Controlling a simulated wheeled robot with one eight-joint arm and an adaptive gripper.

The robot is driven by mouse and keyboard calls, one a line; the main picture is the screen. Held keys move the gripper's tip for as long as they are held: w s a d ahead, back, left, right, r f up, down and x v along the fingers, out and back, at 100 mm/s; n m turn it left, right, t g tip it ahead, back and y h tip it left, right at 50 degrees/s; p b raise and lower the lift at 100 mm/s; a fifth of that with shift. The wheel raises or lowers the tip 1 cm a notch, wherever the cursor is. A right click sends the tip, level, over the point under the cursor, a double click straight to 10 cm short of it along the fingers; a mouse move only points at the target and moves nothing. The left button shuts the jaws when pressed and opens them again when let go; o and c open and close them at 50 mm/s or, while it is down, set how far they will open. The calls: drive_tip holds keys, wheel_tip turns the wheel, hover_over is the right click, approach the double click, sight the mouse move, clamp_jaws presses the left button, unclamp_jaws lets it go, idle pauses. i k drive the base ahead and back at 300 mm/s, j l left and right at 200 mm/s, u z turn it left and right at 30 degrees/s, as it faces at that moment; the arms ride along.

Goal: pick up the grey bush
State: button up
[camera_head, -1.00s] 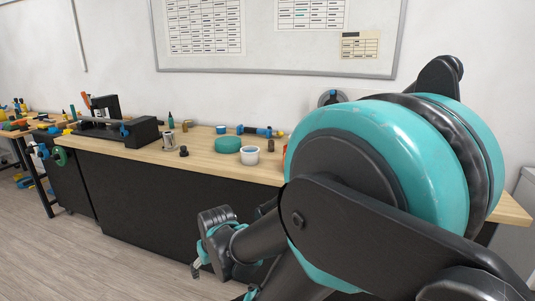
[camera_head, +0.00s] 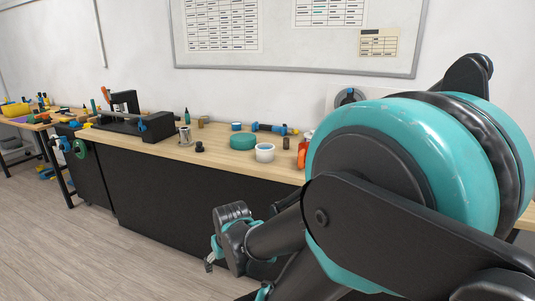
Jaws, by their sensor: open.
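A grey metal cylinder (camera_head: 185,136), which looks like the grey bush, stands upright on the wooden workbench top (camera_head: 218,153), left of centre. A small black knob-like part (camera_head: 199,147) stands just right of it. My gripper (camera_head: 211,261) hangs low in front of the bench's dark front panel, below the bench top and well apart from the cylinder. It is open, with nothing seen in it. Part of it is hidden behind my own arm.
A green round tub (camera_head: 242,142), a white cup (camera_head: 265,153), a blue-handled tool (camera_head: 270,129) and an orange item (camera_head: 302,154) stand right of the cylinder. A black vise-like fixture (camera_head: 130,122) is left. The floor (camera_head: 130,262) at left is clear.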

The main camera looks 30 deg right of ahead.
sight(285, 139)
drive_tip(key=i+j, duration=0.25)
drive_tip(key=i+j+z, duration=0.7)
drive_tip(key=i+j, duration=0.2)
drive_tip(key=j, duration=0.2)
